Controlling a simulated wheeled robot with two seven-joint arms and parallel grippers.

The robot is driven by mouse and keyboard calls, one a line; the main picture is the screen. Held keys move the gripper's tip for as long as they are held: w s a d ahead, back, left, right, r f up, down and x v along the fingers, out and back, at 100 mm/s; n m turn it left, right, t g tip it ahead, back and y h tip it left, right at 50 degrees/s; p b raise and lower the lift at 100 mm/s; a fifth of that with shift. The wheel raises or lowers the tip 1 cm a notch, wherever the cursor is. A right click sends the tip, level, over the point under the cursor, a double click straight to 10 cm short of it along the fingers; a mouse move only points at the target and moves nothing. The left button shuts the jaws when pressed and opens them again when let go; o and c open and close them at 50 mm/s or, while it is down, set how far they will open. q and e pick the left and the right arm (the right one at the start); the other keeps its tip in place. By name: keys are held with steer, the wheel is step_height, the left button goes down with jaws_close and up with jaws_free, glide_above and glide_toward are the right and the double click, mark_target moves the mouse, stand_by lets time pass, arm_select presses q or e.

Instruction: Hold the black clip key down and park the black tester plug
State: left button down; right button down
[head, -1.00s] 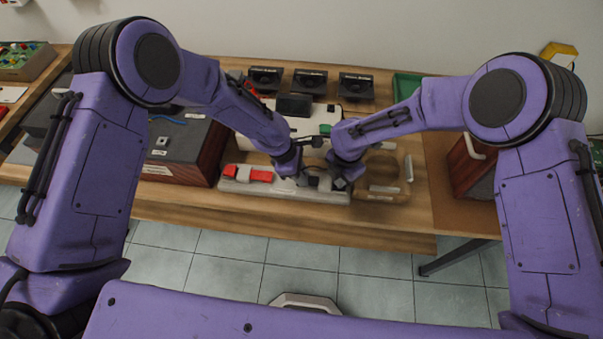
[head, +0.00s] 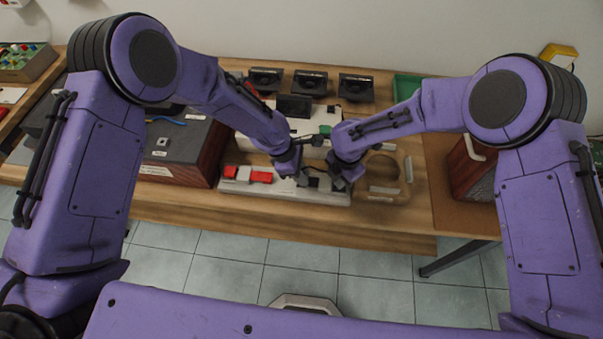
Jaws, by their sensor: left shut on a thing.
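A pale clip block (head: 238,187) lies along the front edge of the bench, with red keys (head: 261,176) on its left part. Dark parts, among them what looks like the black clip key (head: 313,183), sit on its right part, partly covered by my grippers. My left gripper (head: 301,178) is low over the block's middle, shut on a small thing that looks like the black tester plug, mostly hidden. My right gripper (head: 339,183) is low over the block's right end, close beside the left one. Its fingers are too small and dark to read, and contact with the key cannot be told.
A wooden holder (head: 405,190) with a curved rim stands right of the block. Behind are a white unit (head: 325,116), several black boxes (head: 310,80) and a green tray (head: 408,86). A dark wood-sided case (head: 195,160) stands left, another (head: 472,172) right.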

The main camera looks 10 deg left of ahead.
arm_select(q)
steer(key=shift+r, duration=0.1)
steer(key=shift+r, duration=1.7)
arm_select(e)
steer(key=shift+r, duration=3)
